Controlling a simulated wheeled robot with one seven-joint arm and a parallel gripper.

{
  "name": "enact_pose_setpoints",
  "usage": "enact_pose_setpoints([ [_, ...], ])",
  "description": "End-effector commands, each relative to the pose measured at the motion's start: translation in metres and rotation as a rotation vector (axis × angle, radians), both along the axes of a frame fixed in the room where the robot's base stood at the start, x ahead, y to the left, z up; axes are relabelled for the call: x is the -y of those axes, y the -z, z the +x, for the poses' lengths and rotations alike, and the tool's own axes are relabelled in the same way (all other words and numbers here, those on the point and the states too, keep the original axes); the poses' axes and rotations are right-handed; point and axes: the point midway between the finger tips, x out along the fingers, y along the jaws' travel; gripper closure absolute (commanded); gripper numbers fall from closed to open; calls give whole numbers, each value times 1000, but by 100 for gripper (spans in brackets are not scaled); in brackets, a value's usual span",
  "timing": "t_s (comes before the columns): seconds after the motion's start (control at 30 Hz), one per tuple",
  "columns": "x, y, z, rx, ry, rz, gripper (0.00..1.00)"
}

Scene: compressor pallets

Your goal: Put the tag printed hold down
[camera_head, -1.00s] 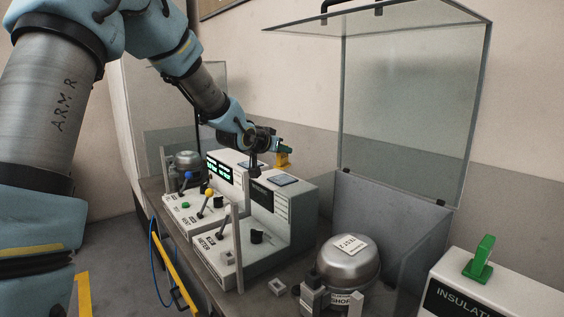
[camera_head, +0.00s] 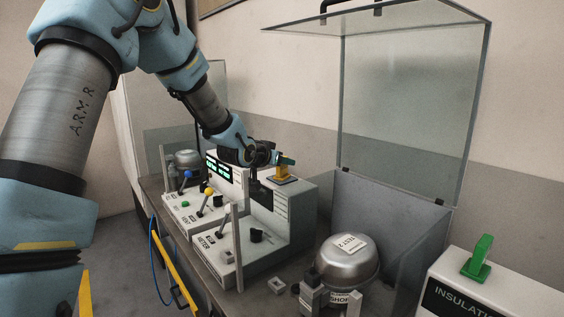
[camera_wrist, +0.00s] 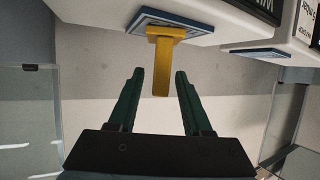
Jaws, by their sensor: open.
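A yellow tag (camera_head: 284,178) stands on a blue pad on top of the nearer grey tester box (camera_head: 298,215). In the wrist view the tag (camera_wrist: 163,60) meets the blue pad (camera_wrist: 150,23), and its free end points toward my gripper. No printing on it is readable. My gripper (camera_wrist: 158,78) is open, with one green finger on each side of the tag's free end and visible gaps between. In the head view my gripper (camera_head: 287,161) is just above the tag.
A second blue pad (camera_wrist: 254,51) lies on the neighbouring box. A silver compressor (camera_head: 346,265) stands in front of the raised clear guard (camera_head: 400,110). A green tag (camera_head: 479,255) stands on the insulation box at right. Levers rise from the tester panels.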

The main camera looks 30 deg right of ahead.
Motion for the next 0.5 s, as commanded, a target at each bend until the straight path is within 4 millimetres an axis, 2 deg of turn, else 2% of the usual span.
enact_pose_setpoints([
  [0.27,0,-6,0,0,0,0,51],
  [0.5,-30,-16,-18,3,-3,0,51],
])
